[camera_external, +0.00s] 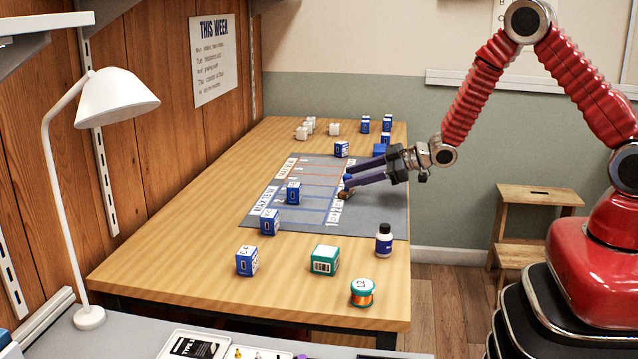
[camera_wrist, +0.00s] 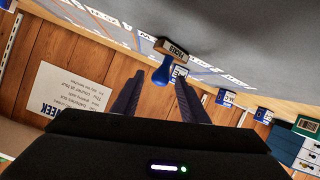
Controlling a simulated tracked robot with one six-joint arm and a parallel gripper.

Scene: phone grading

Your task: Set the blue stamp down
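The blue stamp has a rounded blue handle and a brown wooden base. In the wrist view the stamp (camera_wrist: 162,73) is just at my fingertips, its base against the grey mat (camera_wrist: 235,40). My gripper (camera_wrist: 160,84) looks open there, with the handle between the two dark fingertips and a small gap beside it. In the external view the stamp (camera_external: 345,195) stands at the right part of the grey mat (camera_external: 375,215), by the printed strip. My gripper (camera_external: 349,176) reaches it from the right, fingers apart. The fingers partly hide the handle.
A dark bottle (camera_external: 383,240), a green box (camera_external: 325,260) and a spool (camera_external: 362,293) are in front. More blue boxes and white cubes (camera_external: 334,128) stand behind. The table's left side is clear.

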